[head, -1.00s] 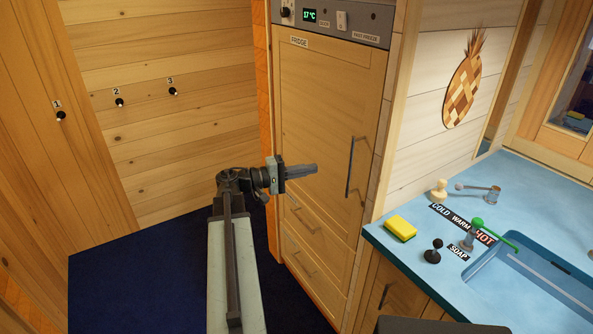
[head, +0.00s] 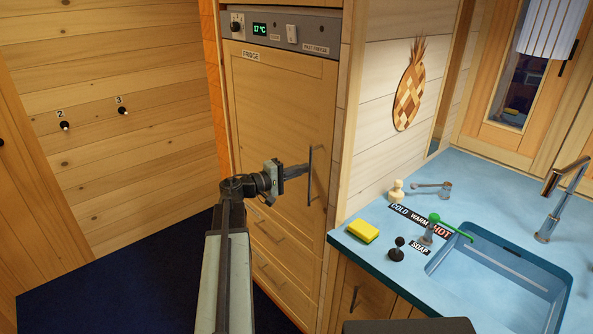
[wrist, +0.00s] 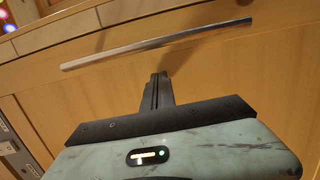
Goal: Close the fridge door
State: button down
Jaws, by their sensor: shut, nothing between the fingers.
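The wooden fridge door (head: 275,130), labelled FRIDGE, fills the tall cabinet front below the control panel in the head view. It looks flush with the cabinet frame; I see no clear gap. Its long metal bar handle (head: 309,176) runs upright near the door's right edge. My gripper (head: 303,169) is shut and empty, with its tips close to the handle. In the wrist view, the gripper tips (wrist: 158,78) point at the door panel (wrist: 225,85), just below the handle bar (wrist: 160,45) in the picture. I cannot tell whether they touch the door.
Two drawers (head: 272,235) sit below the fridge door. A blue counter (head: 375,205) with a yellow sponge (head: 363,232), taps and a sink (head: 505,275) stands to the right. A plank wall with hooks (head: 64,125) is on the left. Dark blue floor lies clear at the lower left.

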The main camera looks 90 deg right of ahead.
jog(key=s+a+v, duration=0.1)
jog(key=a+v, duration=0.1)
jog(key=v, duration=1.1)
jog(key=shift+w+a, duration=0.2)
jog(key=shift+a, duration=0.05)
